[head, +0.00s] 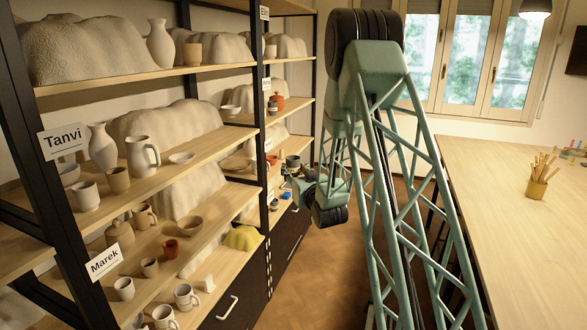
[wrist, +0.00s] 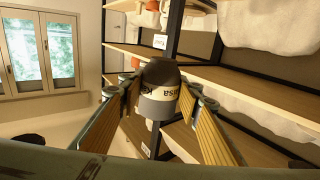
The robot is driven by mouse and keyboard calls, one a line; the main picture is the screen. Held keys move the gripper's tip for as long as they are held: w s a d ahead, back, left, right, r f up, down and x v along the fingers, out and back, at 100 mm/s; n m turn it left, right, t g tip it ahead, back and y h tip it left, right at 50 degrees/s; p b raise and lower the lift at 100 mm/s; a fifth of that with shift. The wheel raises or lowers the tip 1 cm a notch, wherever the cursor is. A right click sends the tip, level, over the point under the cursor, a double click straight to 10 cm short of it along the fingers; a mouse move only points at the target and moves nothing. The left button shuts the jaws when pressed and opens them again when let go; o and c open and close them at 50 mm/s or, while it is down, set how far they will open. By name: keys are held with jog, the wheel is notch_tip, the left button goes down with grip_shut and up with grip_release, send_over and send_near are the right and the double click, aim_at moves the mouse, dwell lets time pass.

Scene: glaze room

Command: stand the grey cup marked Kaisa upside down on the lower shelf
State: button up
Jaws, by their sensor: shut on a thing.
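My gripper (wrist: 160,108) is shut on the grey cup marked Kaisa (wrist: 157,108), with one finger on each side of it in the wrist view. The cup has a grey band, a pale band with the name and a dark rounded part. I cannot tell for certain which end of the cup is the mouth. In the head view my gripper (head: 300,180) is small and far off beside the right-hand shelf bay. The lower shelf (head: 275,217) there is partly hidden by my arm.
The near bay's shelves hold several pots, including a small red cup (head: 171,249) and a yellow mound (head: 243,238). A blue item (head: 287,195) lies by my gripper. A black post (head: 263,150) divides the bays. A long table (head: 500,220) stands right; floor between is open.

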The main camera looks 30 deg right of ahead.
jog(key=shift+f, duration=0.1)
jog(key=shift+f, duration=0.9)
